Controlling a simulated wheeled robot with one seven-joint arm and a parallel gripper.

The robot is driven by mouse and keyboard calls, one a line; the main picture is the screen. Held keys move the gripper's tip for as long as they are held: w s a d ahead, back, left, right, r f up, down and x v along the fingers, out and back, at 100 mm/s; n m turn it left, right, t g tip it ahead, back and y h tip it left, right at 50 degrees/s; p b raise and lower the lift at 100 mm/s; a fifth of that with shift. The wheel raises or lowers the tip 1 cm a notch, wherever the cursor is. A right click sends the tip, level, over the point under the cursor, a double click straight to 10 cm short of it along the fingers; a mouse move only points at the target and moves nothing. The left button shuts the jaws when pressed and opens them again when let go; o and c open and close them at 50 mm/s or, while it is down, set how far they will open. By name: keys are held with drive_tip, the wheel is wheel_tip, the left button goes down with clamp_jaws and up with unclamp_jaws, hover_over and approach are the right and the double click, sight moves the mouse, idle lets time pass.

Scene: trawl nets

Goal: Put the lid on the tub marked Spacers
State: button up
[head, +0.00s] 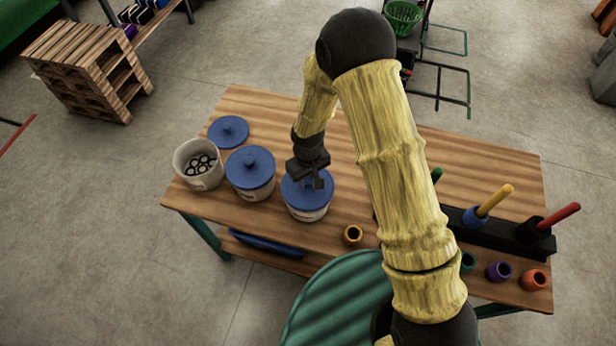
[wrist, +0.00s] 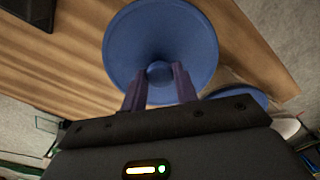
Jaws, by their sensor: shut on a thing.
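A white tub (head: 307,214) stands at the front of the bench, with a blue round lid (head: 293,199) at its top. My gripper (head: 315,184) is over this lid and shut on its centre knob. In the wrist view the lid (wrist: 160,30) fills the top middle, with the knob between my fingers (wrist: 160,82). I cannot tell whether the lid is fully seated. To the left, a second tub (head: 251,190) wears a blue lid (head: 250,163). An open tub (head: 198,177) holds black rings. The tub labels are too small to read.
A loose blue lid (head: 228,130) lies flat behind the open tub. A black rack (head: 490,236) with coloured handles and several small cups are at the right. The bench (head: 270,105) is clear at the back.

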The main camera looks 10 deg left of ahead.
drive_tip(key=o, duration=1)
drive_tip(key=shift+o, duration=0.6)
drive_tip(key=o, duration=0.4)
drive_tip(key=shift+r+p, duration=2.3)
drive_tip(key=shift+r, duration=1.2)
drive_tip(key=shift+c, duration=0.5)
